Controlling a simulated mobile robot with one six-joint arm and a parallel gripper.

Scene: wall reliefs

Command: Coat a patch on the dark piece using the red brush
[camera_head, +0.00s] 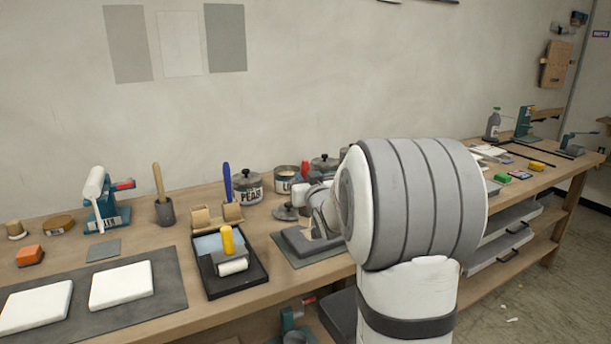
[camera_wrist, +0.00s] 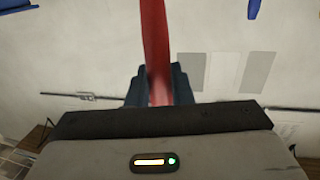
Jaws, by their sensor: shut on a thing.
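My gripper (camera_wrist: 160,80) is shut on the red handle of the brush (camera_wrist: 154,40) in the wrist view. The handle runs up out of the top of that picture, and the bristles are out of sight. In the head view my own arm hides most of the gripper. A dark grey slab (camera_head: 294,241), likely the dark piece, lies on a dark mat (camera_head: 284,255) just left of my arm. The arm covers part of it. I cannot tell whether the brush touches the slab.
A black tray (camera_head: 256,275) with a yellow-handled roller (camera_head: 229,250) stands left of the slab. Two white slabs (camera_head: 121,285) lie on a mat at left. A blue-handled brush (camera_head: 227,182) stands upright near the cans.

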